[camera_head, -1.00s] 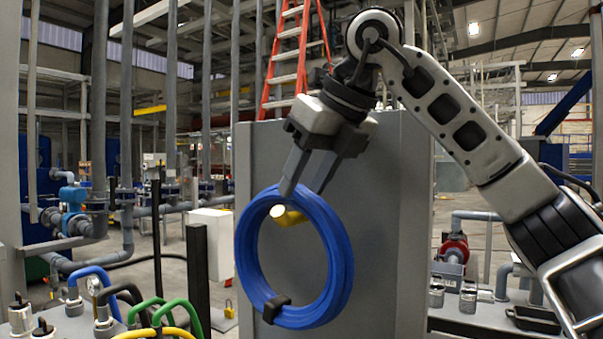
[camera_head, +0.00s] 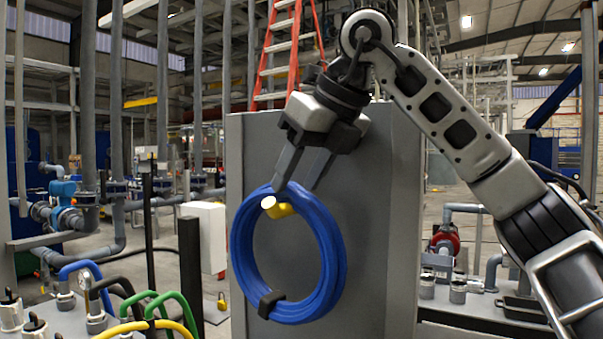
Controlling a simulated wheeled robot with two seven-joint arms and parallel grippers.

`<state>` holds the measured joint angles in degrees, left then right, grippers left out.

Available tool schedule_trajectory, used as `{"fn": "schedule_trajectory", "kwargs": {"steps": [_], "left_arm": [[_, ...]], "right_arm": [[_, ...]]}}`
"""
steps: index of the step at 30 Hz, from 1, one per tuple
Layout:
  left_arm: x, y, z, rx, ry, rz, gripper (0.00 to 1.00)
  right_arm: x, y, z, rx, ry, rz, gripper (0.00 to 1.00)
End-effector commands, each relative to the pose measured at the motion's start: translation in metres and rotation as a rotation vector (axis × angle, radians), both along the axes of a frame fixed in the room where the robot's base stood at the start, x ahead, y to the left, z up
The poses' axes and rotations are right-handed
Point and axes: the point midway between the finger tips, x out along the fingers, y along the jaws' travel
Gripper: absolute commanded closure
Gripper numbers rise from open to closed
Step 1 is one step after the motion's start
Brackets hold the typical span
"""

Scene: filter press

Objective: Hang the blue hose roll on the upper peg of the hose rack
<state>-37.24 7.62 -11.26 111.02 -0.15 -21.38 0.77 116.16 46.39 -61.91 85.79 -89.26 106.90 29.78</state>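The blue hose roll (camera_head: 334,253) is a ring with a black band at its bottom. It hangs upright in front of the grey hose rack panel (camera_head: 375,235). A yellow peg with a white end (camera_head: 282,208) shows inside the top of the ring, and the hose passes over it. My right gripper (camera_head: 294,187) comes down from above. My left gripper is not in view.
Several coloured hoses (camera_head: 150,310) and fittings stand at the lower left. A dark post (camera_head: 190,270) rises left of the rack. A red ladder (camera_head: 290,50) stands behind it. A bench with a red pump (camera_head: 446,240) is at the right.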

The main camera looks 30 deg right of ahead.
Motion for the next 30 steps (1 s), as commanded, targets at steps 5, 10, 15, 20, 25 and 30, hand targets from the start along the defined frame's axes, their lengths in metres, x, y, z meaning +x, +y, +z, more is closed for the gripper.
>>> {"fn": "schedule_trajectory", "kwargs": {"steps": [5, 10, 15, 20, 25, 30], "left_arm": [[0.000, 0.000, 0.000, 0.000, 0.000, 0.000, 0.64], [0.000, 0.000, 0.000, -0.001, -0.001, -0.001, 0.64], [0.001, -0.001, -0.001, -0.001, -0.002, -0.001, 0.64], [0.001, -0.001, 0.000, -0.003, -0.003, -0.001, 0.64], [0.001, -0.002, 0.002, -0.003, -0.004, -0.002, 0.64], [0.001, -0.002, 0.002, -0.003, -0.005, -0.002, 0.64]], "right_arm": [[0.000, 0.000, 0.001, 0.000, 0.000, 0.000, 0.33], [0.000, 0.000, -0.001, -0.002, 0.005, 0.000, 0.33], [-0.007, -0.002, 0.011, 0.000, 0.000, 0.000, 0.33], [-0.025, -0.007, 0.039, 0.001, -0.003, -0.001, 0.33], [-0.048, -0.014, 0.075, -0.001, -0.005, -0.003, 0.33], [-0.066, -0.019, 0.102, -0.001, -0.005, -0.003, 0.33]]}}
